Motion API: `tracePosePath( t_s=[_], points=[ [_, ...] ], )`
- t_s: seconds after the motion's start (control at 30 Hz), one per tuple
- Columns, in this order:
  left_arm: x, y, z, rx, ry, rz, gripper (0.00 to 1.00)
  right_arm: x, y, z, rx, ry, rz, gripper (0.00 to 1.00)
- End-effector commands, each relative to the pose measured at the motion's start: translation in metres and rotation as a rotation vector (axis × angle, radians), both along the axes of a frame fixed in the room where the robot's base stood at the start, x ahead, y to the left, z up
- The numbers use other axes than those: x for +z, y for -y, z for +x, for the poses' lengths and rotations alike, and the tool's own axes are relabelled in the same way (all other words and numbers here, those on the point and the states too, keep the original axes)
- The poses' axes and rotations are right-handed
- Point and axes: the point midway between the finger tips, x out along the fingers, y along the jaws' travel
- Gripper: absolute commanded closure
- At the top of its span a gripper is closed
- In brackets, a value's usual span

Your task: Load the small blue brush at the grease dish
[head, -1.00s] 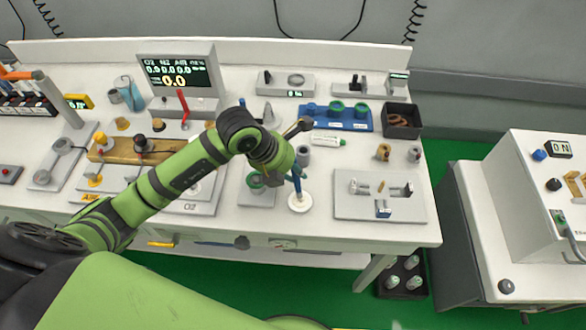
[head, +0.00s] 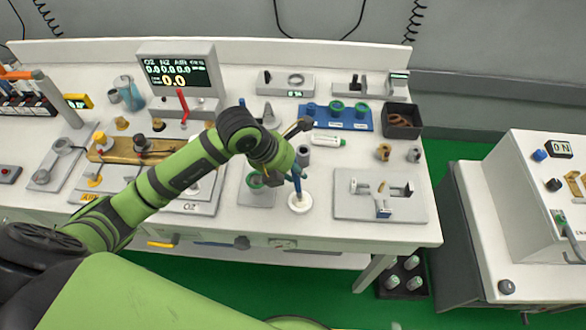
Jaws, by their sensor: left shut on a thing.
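The small blue brush (head: 297,184) stands nearly upright on the right half of the bench. Its lower end is in or on the small round white grease dish (head: 299,207); I cannot tell how deep the bristles sit. My left gripper (head: 297,170) is shut on the brush's upper part, above the dish. The gripper and forearm hide much of the brush's top. My right gripper is not in view.
A grey fixture plate (head: 350,210) with small fittings lies right of the dish. A white tube (head: 328,140), a blue rack (head: 352,120) and a dark bin (head: 402,116) stand behind. A grey stand with a green ring (head: 255,182) is close left.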

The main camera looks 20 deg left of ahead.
Motion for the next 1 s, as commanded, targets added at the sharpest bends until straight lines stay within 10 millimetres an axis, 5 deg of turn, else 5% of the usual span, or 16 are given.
tracePosePath(
  t_s=[0.23,1.0],
  points=[
    [0.005,0.000,-0.001,-0.001,-0.006,0.003,0.93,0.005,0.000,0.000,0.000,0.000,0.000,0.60],
    [0.068,0.000,0.000,0.000,-0.002,0.001,0.93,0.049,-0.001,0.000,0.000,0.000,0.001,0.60]
  ],
)
